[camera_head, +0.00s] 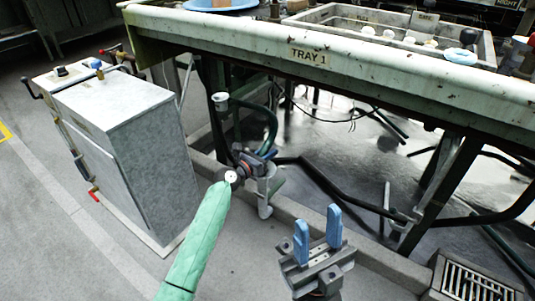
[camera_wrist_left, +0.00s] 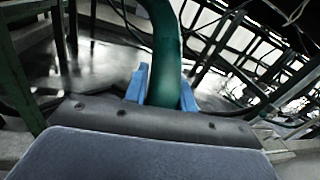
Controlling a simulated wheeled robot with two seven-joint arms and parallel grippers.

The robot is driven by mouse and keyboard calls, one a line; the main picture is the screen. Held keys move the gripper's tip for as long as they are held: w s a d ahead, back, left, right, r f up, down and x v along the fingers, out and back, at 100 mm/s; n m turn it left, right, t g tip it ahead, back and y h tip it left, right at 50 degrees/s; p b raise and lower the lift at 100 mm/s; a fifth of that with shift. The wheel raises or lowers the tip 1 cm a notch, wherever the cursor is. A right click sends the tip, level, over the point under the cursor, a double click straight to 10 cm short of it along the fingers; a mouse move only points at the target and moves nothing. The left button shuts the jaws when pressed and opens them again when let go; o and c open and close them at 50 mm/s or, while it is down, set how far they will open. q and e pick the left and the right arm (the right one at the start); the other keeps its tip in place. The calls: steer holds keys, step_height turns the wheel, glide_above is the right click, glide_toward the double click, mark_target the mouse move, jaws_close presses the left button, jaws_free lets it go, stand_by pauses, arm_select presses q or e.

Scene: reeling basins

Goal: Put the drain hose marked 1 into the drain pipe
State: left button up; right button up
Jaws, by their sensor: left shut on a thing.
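The green drain hose (camera_head: 270,122) hangs in a curve under the tray edge; the left wrist view shows it too (camera_wrist_left: 165,45). My left gripper (camera_head: 266,158) is shut on the hose, with its blue fingers on either side of it in the left wrist view (camera_wrist_left: 164,88). A pale upright pipe (camera_head: 265,208), apparently the drain pipe, stands on the floor just below this gripper. The hose's lower end is near its mouth; I cannot tell whether it is inside. The mark 1 is not readable. My right gripper (camera_head: 318,217) is open and empty, lower right.
The long table edge labelled TRAY 1 (camera_head: 310,57) runs above the hose. A grey cabinet (camera_head: 135,150) stands on the left. A low kerb (camera_head: 310,218), dark pipes (camera_head: 325,182) and a floor grate (camera_head: 470,282) lie to the right. Clear floor lies in front of the cabinet.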

arm_select(q)
steer(key=shift+f, duration=0.3)
steer(key=o, duration=0.9)
